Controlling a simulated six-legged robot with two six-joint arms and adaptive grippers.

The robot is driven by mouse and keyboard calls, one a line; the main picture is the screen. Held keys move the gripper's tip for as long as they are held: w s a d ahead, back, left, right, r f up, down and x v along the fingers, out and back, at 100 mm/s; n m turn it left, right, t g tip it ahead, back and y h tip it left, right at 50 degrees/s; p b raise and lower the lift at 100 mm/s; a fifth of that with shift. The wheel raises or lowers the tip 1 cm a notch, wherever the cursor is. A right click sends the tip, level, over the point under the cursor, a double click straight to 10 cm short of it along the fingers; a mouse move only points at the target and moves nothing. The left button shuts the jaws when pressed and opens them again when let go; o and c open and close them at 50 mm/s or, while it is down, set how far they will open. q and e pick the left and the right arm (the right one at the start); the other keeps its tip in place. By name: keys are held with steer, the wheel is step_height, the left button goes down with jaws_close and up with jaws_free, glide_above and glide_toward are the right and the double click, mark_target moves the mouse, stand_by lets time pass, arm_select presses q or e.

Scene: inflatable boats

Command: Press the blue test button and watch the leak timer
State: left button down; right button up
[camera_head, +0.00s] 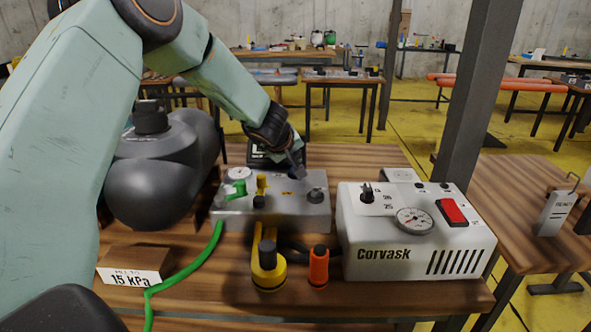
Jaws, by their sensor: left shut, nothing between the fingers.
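My left gripper (297,171) reaches in from the left, pointing down over the back right part of a grey test box (275,212). It is shut and empty. A small blue spot, perhaps the blue button (287,193), shows on the box top just below the fingertips. I cannot tell whether they touch it. The box also carries a white dial, a green fitting, yellow parts and dark knobs. A black unit (257,158) with a light marking, possibly the timer, stands behind the box, partly hidden by the gripper; I cannot read it. My right gripper is not in view.
A white Corvask unit (388,262) with a gauge and red switch stands right of the box. Yellow (267,270) and orange (318,268) fittings stand in front. A green hose (190,268), a 15 kPa sign (132,277) and a grey inflated tube (150,185) are left. A steel post (475,90) rises behind.

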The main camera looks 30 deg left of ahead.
arm_select(q)
steer(key=shift+f, duration=0.25)
steer(key=shift+f+b, duration=0.5)
steer(key=shift+f, duration=0.05)
stand_by(0.8)
steer(key=shift+r, duration=0.1)
steer(key=shift+r+p, duration=0.9)
steer(key=shift+p, duration=0.2)
step_height(320, 180, up, 5)
steer(key=p, duration=0.5)
steer(key=shift+p, duration=0.3)
steer(key=shift+f, duration=0.1)
